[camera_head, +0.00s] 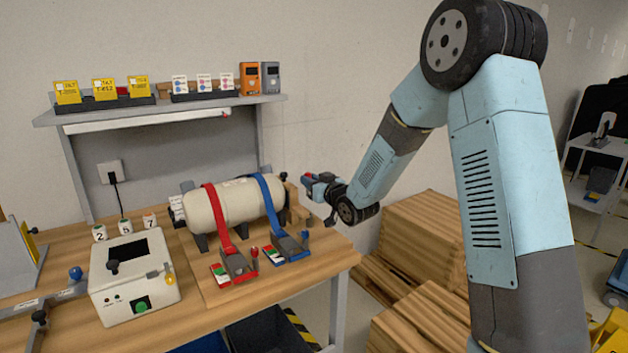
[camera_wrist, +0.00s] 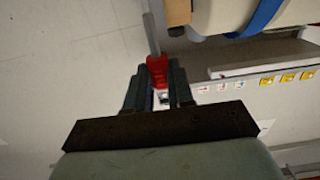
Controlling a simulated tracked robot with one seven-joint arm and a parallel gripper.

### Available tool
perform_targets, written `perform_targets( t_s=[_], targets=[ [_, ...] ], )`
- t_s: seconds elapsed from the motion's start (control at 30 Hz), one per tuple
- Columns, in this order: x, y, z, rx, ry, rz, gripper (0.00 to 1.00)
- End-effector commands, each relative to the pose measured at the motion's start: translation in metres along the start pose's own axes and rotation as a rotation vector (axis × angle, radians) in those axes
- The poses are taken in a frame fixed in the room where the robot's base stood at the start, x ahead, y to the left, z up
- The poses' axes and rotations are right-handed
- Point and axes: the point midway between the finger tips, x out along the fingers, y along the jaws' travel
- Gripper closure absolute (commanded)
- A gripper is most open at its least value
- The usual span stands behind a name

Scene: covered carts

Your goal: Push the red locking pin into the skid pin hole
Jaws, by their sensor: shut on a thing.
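My gripper (camera_head: 316,186) is at the right end of the cream tank (camera_head: 222,207). In the wrist view my gripper (camera_wrist: 158,88) is shut on the red locking pin (camera_wrist: 157,68), with a finger on each side. The pin's grey shaft (camera_wrist: 151,35) points away from the fingers, beside a wooden block (camera_wrist: 178,12). In the head view a bit of red (camera_head: 308,177) shows at the gripper. Wooden blocks (camera_head: 293,205) stand at the tank's right end. I cannot make out the skid pin hole, nor whether the shaft touches the block.
Red (camera_head: 215,212) and blue (camera_head: 269,200) straps cross the tank, with ratchets (camera_head: 237,264) in front. A white control box (camera_head: 133,278) stands left on the bench. A shelf (camera_head: 170,108) holds cards above. Stacked wooden crates (camera_head: 425,240) stand right of the bench, below my arm.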

Motion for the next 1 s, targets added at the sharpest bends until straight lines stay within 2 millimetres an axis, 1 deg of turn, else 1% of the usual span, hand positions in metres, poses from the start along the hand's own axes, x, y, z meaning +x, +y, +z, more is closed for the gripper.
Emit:
perform_targets(
  t_s=[0.2,0.5,0.7,1.0],
  targets=[
    [-0.001,0.004,0.018,0.002,-0.002,0.006,1.0],
    [-0.001,0.007,0.04,0.001,-0.001,0.01,1.0],
    [-0.001,0.007,0.049,0.001,-0.001,0.01,1.0],
    [-0.001,0.007,0.051,0.0,0.0,0.01,1.0]
  ],
)
